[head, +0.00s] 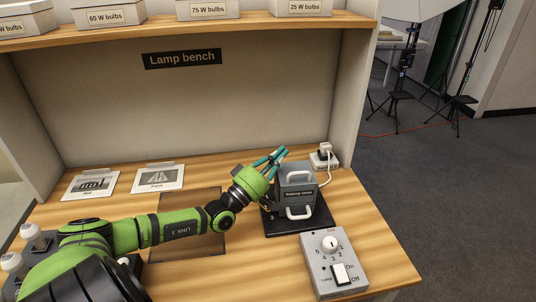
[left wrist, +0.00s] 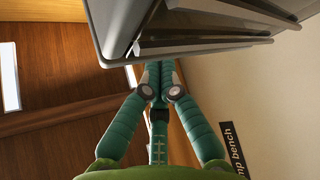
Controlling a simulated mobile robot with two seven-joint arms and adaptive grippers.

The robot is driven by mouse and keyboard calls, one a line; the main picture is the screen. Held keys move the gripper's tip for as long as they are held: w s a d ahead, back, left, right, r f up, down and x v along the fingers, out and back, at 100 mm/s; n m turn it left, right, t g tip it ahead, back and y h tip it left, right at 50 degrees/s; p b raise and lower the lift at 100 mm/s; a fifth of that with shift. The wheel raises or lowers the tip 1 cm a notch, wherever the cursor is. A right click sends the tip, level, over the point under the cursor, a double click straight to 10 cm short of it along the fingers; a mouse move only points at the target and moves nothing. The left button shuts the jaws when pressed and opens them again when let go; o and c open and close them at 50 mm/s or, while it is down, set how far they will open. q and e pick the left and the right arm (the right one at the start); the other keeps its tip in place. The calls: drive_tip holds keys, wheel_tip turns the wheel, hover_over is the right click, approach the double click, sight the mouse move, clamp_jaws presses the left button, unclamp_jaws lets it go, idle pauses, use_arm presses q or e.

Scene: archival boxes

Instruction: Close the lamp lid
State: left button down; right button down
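The grey lamp housing (head: 297,200) stands on a black base plate at the right of the bench. A white handle (head: 298,175) is at its top and another (head: 299,213) low on its front. I cannot tell clearly how far its lid stands open. My left gripper (head: 279,153) is at the housing's upper left, with its teal fingers drawn together. In the left wrist view the fingers (left wrist: 159,72) converge beside the grey housing (left wrist: 200,25) and its slanted plates; their tips are partly hidden. Contact is unclear. My right gripper is out of view.
A control box (head: 333,264) with a dial and lamp switch stands in front of the housing. A white plug and socket (head: 323,157) are behind it. Two picture cards (head: 158,178) lie at the back left. A shelf (head: 200,32) with boxes spans above.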

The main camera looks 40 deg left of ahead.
sight(281, 181)
use_arm(q)
drive_tip(key=shift+s+d+f+m+t+h+b, duration=0.2)
drive_tip(key=shift+s+d+f+m+h+b, duration=0.2)
drive_tip(key=shift+d+m+h+b, duration=0.45)
drive_tip(key=shift+s+d+f+m+t+h+b, duration=0.2)
drive_tip(key=shift+s+f+m+h+b, duration=0.3)
drive_tip(key=shift+m+b, duration=0.7)
drive_tip(key=shift+s+d+f+m+t+h+b, duration=0.3)
drive_tip(key=shift+d+m+h+b, duration=0.25)
drive_tip(key=shift+m+h+b, duration=0.45)
drive_tip(key=shift+s, duration=0.1)
drive_tip(key=shift+a+r, duration=0.15)
drive_tip(key=shift+r, duration=0.05)
drive_tip(key=r, duration=0.1)
drive_tip(key=w+a+r+b, duration=0.1)
drive_tip(key=r+b, duration=0.1)
drive_tip(key=shift+w+a, duration=0.25)
drive_tip(key=p+v, duration=0.2)
drive_tip(key=v, duration=0.8)
drive_tip(key=shift+s+r, duration=0.2)
drive_tip(key=shift+r, duration=0.1)
drive_tip(key=shift+d, duration=0.1)
